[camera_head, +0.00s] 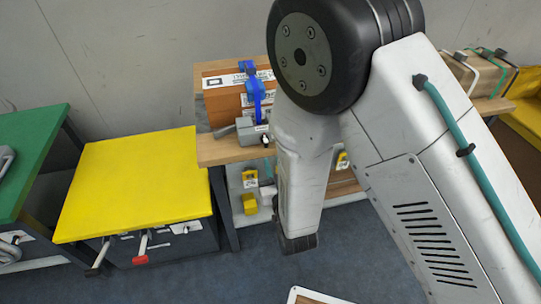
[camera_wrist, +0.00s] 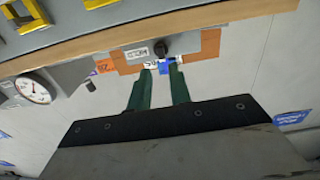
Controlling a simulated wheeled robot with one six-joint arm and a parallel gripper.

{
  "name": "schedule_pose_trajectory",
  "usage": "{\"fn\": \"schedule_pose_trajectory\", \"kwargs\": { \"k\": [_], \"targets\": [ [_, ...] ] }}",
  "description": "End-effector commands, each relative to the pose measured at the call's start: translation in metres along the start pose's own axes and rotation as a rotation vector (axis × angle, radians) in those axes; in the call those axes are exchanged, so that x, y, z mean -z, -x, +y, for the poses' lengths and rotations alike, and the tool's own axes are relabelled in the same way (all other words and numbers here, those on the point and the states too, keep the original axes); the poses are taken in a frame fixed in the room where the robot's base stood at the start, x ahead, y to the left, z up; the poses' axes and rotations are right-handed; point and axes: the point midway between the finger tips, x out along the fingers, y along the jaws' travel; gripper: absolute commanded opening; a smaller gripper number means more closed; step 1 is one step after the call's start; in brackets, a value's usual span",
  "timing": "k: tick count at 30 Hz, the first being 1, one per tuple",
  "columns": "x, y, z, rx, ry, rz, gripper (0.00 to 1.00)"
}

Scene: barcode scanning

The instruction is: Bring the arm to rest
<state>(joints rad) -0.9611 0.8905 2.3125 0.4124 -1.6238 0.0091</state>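My gripper (camera_wrist: 161,66) shows in the wrist view as two dark green fingers with a gap between their tips. I see nothing held in the gap; a blue patch and a white label behind the tips seem to belong to the background. In the head view my white arm fills the right half, and the gripper itself cannot be made out there. An orange-brown box (camera_head: 226,104) with a white barcode label stands on the wooden bench (camera_head: 214,152), left of my arm. A blue upright device (camera_head: 253,88) stands against it.
A small grey unit (camera_head: 248,132) sits at the bench front. A yellow-topped table (camera_head: 135,185) and a green-topped table (camera_head: 30,155) stand left. Cardboard boxes (camera_head: 474,72) stand at the far right. The wrist view shows a round gauge (camera_wrist: 33,91).

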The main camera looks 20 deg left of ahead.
Motion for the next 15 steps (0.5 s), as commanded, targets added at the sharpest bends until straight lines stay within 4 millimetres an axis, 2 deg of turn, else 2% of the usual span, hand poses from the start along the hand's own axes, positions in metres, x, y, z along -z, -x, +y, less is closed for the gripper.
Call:
{"fn": "schedule_pose_trajectory", "kwargs": {
  "k": [4,15],
  "targets": [
    [0.0003,0.0081,0.0006,-0.001,0.001,0.001,0.2],
    [0.0002,0.0084,0.0006,-0.001,0.001,0.001,0.2]
  ]
}}
